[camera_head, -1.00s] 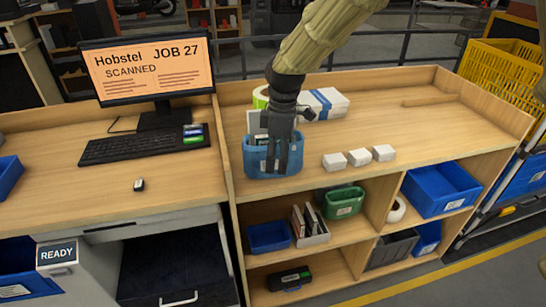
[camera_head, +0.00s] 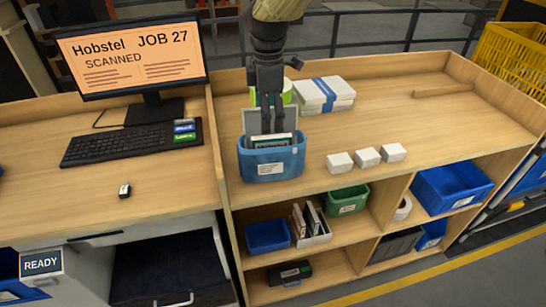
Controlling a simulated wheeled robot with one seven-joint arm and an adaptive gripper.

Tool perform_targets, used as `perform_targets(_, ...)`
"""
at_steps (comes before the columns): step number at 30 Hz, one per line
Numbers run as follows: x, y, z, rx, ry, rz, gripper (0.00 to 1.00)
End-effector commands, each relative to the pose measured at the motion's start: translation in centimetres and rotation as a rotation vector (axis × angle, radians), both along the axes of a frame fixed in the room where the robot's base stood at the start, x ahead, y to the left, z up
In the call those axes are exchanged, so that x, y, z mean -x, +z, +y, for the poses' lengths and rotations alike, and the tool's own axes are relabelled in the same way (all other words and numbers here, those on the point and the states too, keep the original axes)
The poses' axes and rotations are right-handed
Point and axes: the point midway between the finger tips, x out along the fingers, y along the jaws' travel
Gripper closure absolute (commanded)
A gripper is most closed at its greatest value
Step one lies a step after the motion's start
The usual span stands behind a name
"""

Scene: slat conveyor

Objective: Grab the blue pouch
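The blue pouch (camera_head: 285,166) stands upright on the right-hand worktop near its front left corner. It looks like an open-topped blue holder with a white label on its front. Flat items, one grey and one dark with a pale edge, stick up from it. My gripper (camera_head: 273,130) points down over the pouch's opening, with its fingertips close to these items. The two dark fingers appear side by side with a narrow gap. I cannot tell whether they touch anything or how far they are open.
Several small white boxes (camera_head: 367,157) stand right of the pouch. A white stack with a blue band (camera_head: 325,95) and a green roll (camera_head: 287,91) are behind. A raised board divides off the keyboard (camera_head: 132,142) and monitor (camera_head: 130,58) on the left.

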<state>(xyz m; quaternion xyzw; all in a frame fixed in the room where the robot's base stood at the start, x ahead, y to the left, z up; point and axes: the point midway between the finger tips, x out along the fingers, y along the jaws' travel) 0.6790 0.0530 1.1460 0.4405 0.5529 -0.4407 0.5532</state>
Motion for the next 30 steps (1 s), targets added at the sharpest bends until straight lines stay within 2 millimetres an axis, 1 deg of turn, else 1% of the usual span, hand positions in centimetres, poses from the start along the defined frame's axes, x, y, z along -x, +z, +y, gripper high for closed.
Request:
perform_targets(3,0.0,-0.9,-0.1,0.001,-0.001,0.001,0.13)
perform_targets(8,0.0,-1.6,-0.3,0.001,-0.003,0.001,0.13)
perform_targets(14,0.1,-4.1,-1.0,0.003,-0.005,0.002,0.13)
perform_targets(18,0.1,-5.7,-1.0,0.0,-0.005,0.001,0.13)
perform_targets(22,0.1,-6.2,-1.0,0.0,-0.005,-0.001,0.13)
perform_targets(28,0.1,-6.3,-1.0,0.0,-0.005,-0.001,0.13)
perform_targets(30,0.1,-6.3,-1.0,0.0,-0.005,-0.001,0.26)
